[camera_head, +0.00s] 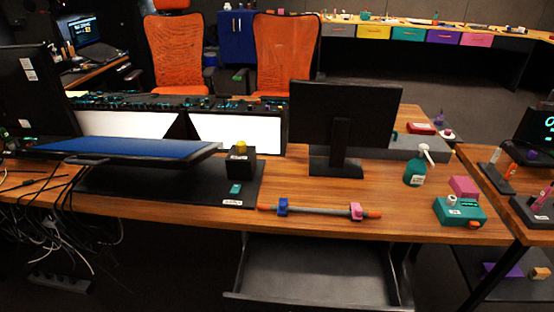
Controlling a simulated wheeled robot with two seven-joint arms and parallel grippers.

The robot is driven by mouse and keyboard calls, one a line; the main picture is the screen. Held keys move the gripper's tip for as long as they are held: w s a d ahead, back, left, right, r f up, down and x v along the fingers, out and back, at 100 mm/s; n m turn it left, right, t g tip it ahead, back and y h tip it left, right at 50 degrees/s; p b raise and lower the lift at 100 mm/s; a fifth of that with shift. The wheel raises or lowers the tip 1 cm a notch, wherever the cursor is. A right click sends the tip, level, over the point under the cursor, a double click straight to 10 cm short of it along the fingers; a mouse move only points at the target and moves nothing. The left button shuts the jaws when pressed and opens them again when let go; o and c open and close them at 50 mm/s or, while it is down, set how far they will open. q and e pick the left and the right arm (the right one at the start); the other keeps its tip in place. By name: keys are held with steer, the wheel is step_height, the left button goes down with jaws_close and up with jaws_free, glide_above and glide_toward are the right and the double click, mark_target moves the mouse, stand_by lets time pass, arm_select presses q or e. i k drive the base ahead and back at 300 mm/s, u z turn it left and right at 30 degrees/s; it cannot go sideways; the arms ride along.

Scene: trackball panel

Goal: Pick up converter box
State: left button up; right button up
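A black box (240,162) with a yellow ball on top stands on the black mat, left of the middle.
A pink block (463,187) and a green spray bottle (418,167) stand behind the teal box. A grey bar (318,210) with blue and pink clamps lies along the front edge. A monitor (343,120) stands behind. An open drawer (318,273) juts out below.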

mark_target(451, 210)
steer(key=z, duration=3.15)
steer(key=i, duration=1.45)
steer(key=u, duration=3.85)
